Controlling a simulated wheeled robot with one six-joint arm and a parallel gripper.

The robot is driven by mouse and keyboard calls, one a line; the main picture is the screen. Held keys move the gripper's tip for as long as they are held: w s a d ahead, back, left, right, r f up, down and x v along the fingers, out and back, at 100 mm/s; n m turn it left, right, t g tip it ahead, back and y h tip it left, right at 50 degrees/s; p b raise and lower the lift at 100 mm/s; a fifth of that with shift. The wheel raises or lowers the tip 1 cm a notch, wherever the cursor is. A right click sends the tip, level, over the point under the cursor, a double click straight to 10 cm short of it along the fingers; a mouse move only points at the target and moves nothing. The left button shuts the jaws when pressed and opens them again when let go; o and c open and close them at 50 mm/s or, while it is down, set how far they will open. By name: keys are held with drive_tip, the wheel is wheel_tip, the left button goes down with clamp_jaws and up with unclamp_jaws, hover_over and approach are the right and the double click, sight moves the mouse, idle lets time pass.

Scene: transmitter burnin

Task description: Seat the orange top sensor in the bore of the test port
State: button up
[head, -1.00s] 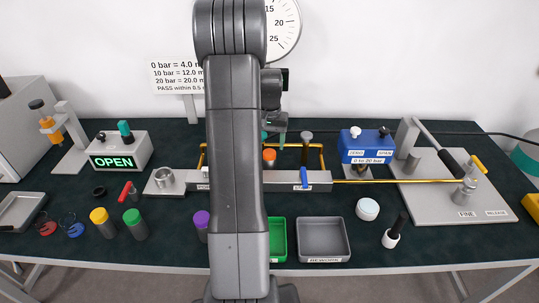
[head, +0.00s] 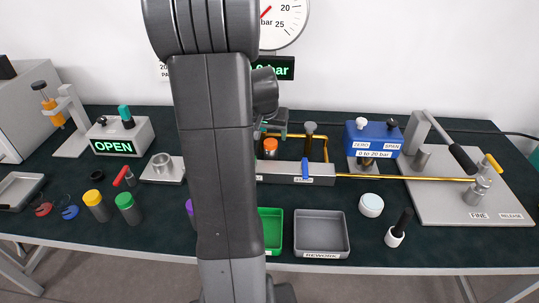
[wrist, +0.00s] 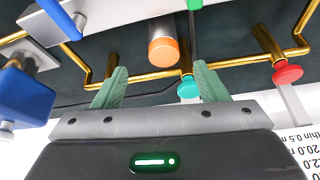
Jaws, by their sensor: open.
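The orange top sensor (head: 270,148) has a grey body and stands upright behind the grey manifold block (head: 300,178), inside a brass pipe loop. The wrist view shows its orange cap (wrist: 163,52) just beyond my fingertips, nearer the left finger. My gripper (wrist: 152,82) is open and empty, with green fingers apart and not touching the sensor. In the head view my arm hides part of the gripper. A hollow grey cylinder (head: 162,162) stands on a small plate at the left; I cannot tell for certain that this is the test port.
A blue pressure module (head: 372,140) stands right of the manifold. Green and grey trays (head: 321,252) sit at the front.

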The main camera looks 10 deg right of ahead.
sight(272, 144)
drive_tip(key=x, duration=0.6)
drive_tip(key=shift+w+f, duration=0.1)
drive_tip(key=shift+f, duration=0.2)
drive_tip(key=shift+p+x, duration=0.35)
drive_tip(key=shift+x, duration=2.2)
drive_tip(key=shift+w+a, duration=0.1)
drive_tip(key=shift+a, duration=0.1)
drive_tip(key=shift+r, duration=0.1)
clamp_jaws()
